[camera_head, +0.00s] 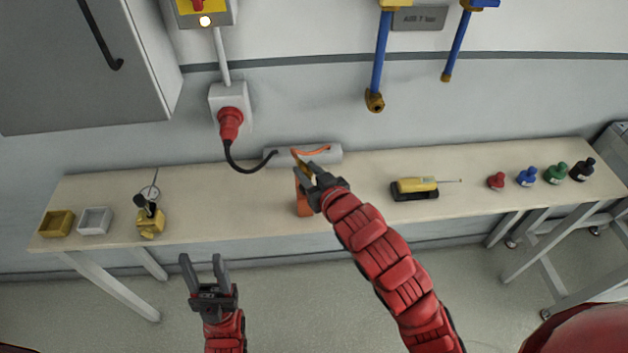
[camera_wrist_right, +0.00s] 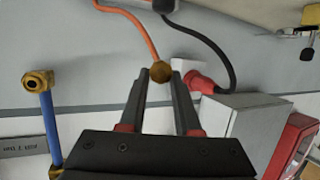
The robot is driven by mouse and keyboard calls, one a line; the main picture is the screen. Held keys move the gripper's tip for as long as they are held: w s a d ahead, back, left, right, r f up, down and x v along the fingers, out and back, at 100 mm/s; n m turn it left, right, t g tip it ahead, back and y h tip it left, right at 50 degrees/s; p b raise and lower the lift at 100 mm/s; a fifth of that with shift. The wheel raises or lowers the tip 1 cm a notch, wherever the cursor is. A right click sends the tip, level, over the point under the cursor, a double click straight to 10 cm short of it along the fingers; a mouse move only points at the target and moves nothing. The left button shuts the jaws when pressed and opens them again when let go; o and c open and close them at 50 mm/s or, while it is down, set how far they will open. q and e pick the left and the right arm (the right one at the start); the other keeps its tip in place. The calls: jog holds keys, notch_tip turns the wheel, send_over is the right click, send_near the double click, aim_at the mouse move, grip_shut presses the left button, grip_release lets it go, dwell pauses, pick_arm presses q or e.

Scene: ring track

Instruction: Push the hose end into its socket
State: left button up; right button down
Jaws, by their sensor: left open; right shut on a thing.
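My right gripper (camera_head: 305,164) is shut on the brass hose end, above the middle of the bench. In the right wrist view the rounded brass hose end (camera_wrist_right: 161,71) sits between the fingertips of my right gripper (camera_wrist_right: 161,78). The orange hose (camera_wrist_right: 143,34) runs from it to the upper left; part of it also arcs in the head view (camera_head: 312,152). A brass socket (camera_head: 375,101) is at the lower end of a blue wall pipe, right of and above my right gripper, apart from it. The socket also shows in the right wrist view (camera_wrist_right: 38,79). My left gripper (camera_head: 201,260) is open and empty before the bench.
A red plug (camera_head: 230,122) with a black cable is in a wall box. A grey cylinder (camera_head: 274,158) lies at the bench's back edge. A yellow tool (camera_head: 416,185) and several coloured bottles are on the right; two small trays and a gauge (camera_head: 150,193) are on the left.

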aim_at(297, 163)
jog(key=w+a+r+m+h, duration=0.1)
jog(key=h, duration=0.1)
jog(key=w+a+r+m+t+h, duration=0.1)
jog(key=shift+w+r+m+h, duration=0.15)
jog(key=shift+w+m+h, duration=0.05)
jog(key=shift+m+h, duration=0.2)
jog(key=shift+w+a+r+m+h, duration=0.2)
jog(key=shift+w+r+m+h, duration=0.05)
jog(key=shift+w+m+h, duration=0.3)
jog(key=shift+w+r+m+h, duration=0.1)
jog(key=shift+r+m+h, duration=0.15)
jog(key=shift+h, duration=0.2)
jog(key=s+d+f, duration=0.2)
jog(key=d+f, duration=0.6)
jog(key=d, duration=0.3)
jog(key=s+d+f, duration=0.6)
jog(key=s+f, duration=0.2)
jog(key=s, duration=0.1)
jog(key=shift+f, duration=0.4)
